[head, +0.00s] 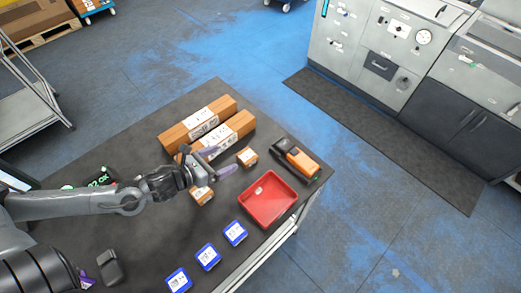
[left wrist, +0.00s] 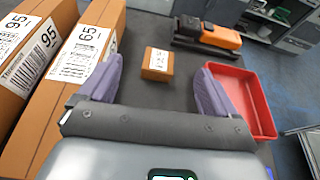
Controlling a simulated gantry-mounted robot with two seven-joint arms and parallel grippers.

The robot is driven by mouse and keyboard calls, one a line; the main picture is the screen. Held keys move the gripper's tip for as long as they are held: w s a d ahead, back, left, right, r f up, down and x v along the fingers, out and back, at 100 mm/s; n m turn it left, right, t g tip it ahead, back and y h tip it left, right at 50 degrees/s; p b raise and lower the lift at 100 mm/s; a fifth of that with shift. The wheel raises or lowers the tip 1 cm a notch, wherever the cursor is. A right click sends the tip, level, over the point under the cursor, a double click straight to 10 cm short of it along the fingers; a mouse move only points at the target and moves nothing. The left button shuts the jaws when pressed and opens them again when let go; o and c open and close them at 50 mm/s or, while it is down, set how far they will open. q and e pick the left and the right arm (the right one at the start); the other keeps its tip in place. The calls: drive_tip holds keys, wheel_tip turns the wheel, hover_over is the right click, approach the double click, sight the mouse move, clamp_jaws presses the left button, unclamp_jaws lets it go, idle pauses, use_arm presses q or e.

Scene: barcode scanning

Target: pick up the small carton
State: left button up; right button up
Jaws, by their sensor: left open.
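A small brown carton (head: 247,157) with a white label sits on the dark table, between the long boxes and the red tray. My left gripper (head: 219,161) is open, with purple fingers pointing toward this carton from the left. In the left wrist view the small carton (left wrist: 157,64) stands ahead, between and beyond the two fingertips, apart from both. A second small carton (head: 201,194) lies beside and partly under my left gripper in the head view. Of my right gripper, only a purple bit (head: 87,281) shows at the lower left; its jaw state is unclear.
Two long brown boxes (head: 228,136) lie behind my left gripper. A red tray (head: 268,200) is to the right, with an orange-and-black scanner (head: 298,159) behind it. Several blue-and-white packs (head: 208,257) line the near edge. A dark object (head: 110,267) lies lower left.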

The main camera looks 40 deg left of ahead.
sight(244, 158)
use_arm(q)
drive_tip(key=f, duration=0.1)
drive_tip(key=s+f+b, duration=0.1)
drive_tip(key=f+b, duration=0.1)
drive_tip(key=shift+s+f+m, duration=0.25)
drive_tip(key=shift+s+m, duration=0.05)
drive_tip(key=shift+s, duration=0.1)
drive_tip(key=shift+w+f, duration=0.15)
drive_tip(key=shift+b+x, duration=0.55)
drive_tip(key=shift+x, duration=0.2)
drive_tip(key=shift+w+d+f+b, duration=0.15)
drive_tip(key=shift+w+b, duration=0.25)
drive_tip(key=shift+w, duration=0.25)
drive_tip(key=shift+b+x, duration=0.45)
drive_tip(key=shift+x, duration=1.4)
drive_tip(key=shift+b+x, duration=0.3)
drive_tip(key=shift+x, duration=1.9)
use_arm(e)
wheel_tip(244, 158, down, 6)
drive_tip(key=s, duration=0.1)
drive_tip(key=shift+s+f, duration=0.2)
drive_tip(key=shift+f, duration=0.05)
use_arm(q)
drive_tip(key=shift+s+d+f, duration=0.15)
drive_tip(key=shift+f, duration=0.05)
drive_tip(key=c, duration=1.2)
drive_tip(key=shift+o, duration=0.2)
drive_tip(key=shift+r, duration=0.2)
